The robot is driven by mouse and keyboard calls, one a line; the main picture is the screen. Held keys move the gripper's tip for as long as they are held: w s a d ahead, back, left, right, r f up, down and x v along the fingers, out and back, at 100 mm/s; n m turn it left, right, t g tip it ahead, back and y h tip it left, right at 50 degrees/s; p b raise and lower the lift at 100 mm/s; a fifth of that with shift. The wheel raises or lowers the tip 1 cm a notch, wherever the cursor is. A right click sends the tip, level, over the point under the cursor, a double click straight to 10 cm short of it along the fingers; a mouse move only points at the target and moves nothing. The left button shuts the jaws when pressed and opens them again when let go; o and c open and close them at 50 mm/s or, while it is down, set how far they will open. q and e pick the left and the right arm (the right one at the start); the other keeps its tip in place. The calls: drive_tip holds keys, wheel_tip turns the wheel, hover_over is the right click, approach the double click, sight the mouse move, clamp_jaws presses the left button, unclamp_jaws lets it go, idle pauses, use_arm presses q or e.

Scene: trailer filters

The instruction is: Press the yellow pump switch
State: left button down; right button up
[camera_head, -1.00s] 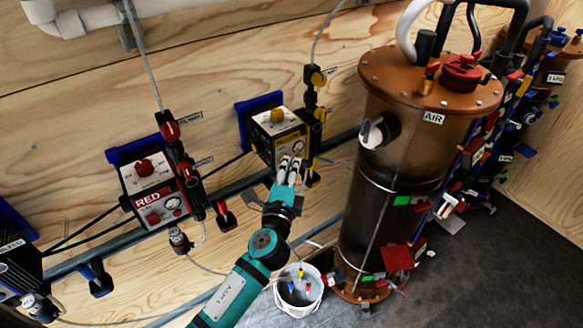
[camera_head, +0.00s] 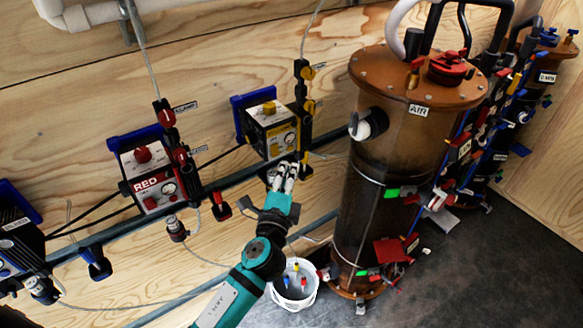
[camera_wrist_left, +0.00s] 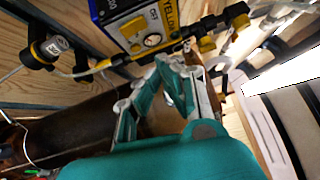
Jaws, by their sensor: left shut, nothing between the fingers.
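The yellow pump box (camera_head: 272,130) is mounted on the wooden wall, with a yellow knob (camera_head: 269,107) on top. In the left wrist view the yellow switch (camera_wrist_left: 131,27) shows on its front panel beside a round gauge (camera_wrist_left: 152,40) and the word YELLOW. My left gripper (camera_head: 286,170) is shut and empty, just below the box's front in the head view. In the left wrist view the fingertips (camera_wrist_left: 172,66) lie below the gauge, apart from the switch in the picture. Whether the switch is pressed cannot be told. My right gripper is not in view.
A red pump box (camera_head: 147,180) hangs left of the yellow one. Yellow valves (camera_head: 306,72) stand to its right. A large brown AIR tank (camera_head: 410,145) rises on the right. A white bucket (camera_head: 294,300) stands below my arm. A grey rail runs along the wall.

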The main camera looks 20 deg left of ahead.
use_arm(q)
drive_tip(key=s+b, duration=0.1)
drive_tip(key=s, duration=0.5)
drive_tip(key=shift+s+d+r, duration=0.25)
drive_tip(key=shift+s+d, duration=0.05)
drive_tip(key=shift+d, duration=0.05)
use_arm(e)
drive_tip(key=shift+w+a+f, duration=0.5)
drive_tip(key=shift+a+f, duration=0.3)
